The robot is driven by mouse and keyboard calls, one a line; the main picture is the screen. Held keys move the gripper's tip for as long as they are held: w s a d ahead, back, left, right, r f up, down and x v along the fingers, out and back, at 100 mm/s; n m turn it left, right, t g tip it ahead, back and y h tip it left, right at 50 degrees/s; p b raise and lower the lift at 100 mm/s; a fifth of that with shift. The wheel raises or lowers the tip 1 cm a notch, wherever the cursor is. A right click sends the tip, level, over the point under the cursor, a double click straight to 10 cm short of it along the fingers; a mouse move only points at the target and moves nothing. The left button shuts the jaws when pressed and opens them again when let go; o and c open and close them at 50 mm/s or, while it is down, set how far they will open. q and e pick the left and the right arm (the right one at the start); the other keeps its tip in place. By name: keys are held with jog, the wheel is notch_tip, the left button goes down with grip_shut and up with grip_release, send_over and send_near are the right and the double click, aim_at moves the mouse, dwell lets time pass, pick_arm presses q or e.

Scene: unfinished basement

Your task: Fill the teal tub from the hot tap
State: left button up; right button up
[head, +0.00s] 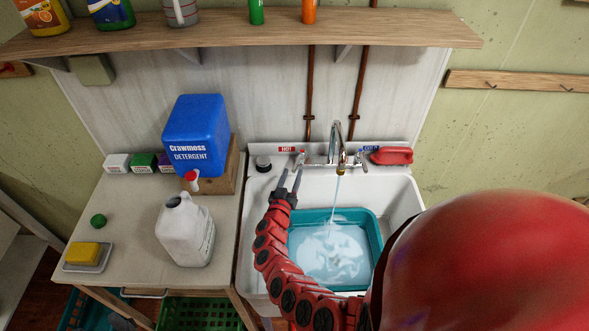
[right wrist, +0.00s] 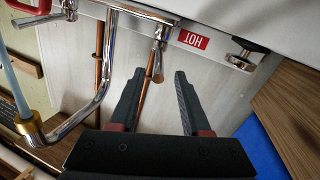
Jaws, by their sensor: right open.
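The teal tub (head: 376,243) sits in the white sink and holds swirling, pale water. A stream of water (head: 335,196) runs into it from the chrome spout (head: 338,150); the stream also shows in the right wrist view (right wrist: 13,88). The hot tap (head: 300,159) is left of the spout, by the red HOT label (head: 287,149). My right gripper (head: 290,172) is open and empty just in front of the hot tap. In the right wrist view, the hot tap's lever (right wrist: 156,62) shows between and beyond the open fingertips (right wrist: 157,76). My left gripper is not in view.
A wooden shelf (head: 240,36) runs above.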

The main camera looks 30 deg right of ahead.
jog(key=b+v, duration=0.3)
jog(key=v, duration=0.9)
jog(key=shift+s, duration=0.25)
jog(key=shift+a, duration=0.1)
jog(key=shift+c, duration=0.2)
dwell(0.3)
